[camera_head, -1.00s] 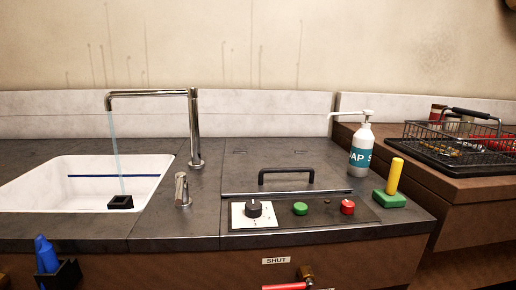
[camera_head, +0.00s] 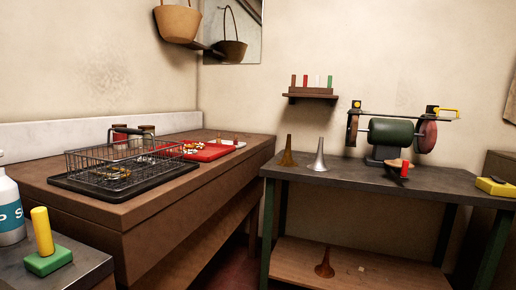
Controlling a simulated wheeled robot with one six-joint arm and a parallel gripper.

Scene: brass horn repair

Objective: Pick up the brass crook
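A black wire basket (camera_head: 132,156) with a dark handle stands on a black tray (camera_head: 66,184) on the wooden counter at the left. Small brass-coloured pieces (camera_head: 120,172) lie in the basket. They are too small to tell whether one is the crook. A brass-coloured cone-shaped bell (camera_head: 287,152) and a silver one (camera_head: 320,157) stand on the dark bench at the right. A reddish-brown bell (camera_head: 325,263) stands on the shelf below. My gripper is not in view.
A red tray (camera_head: 207,152) with small pieces lies behind the basket. A green bench grinder (camera_head: 393,134) stands on the bench (camera_head: 355,180). A soap bottle (camera_head: 10,210) and a green block with a yellow handle (camera_head: 45,245) are at near left. A floor gap separates counter and bench.

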